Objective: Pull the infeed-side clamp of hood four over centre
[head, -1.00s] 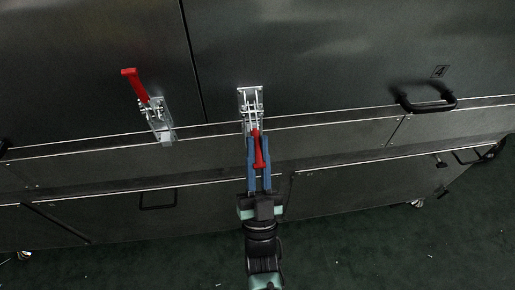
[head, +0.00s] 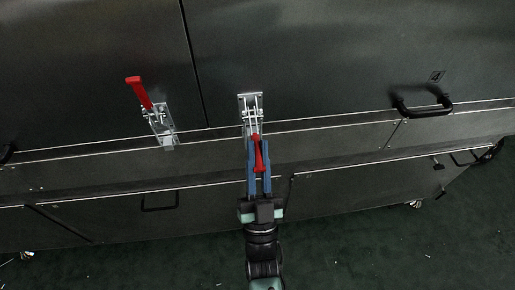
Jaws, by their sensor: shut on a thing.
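The fingers hide part of the lower clamp linkage, so I cannot see exactly how the clamp's lower end sits.
A second silver clamp (head: 160,124) with its red handle (head: 139,92) tilted up stands to the left, beyond a vertical panel seam. A black handle (head: 424,108) sticks out at the right. Dark green floor (head: 350,235) is open below.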

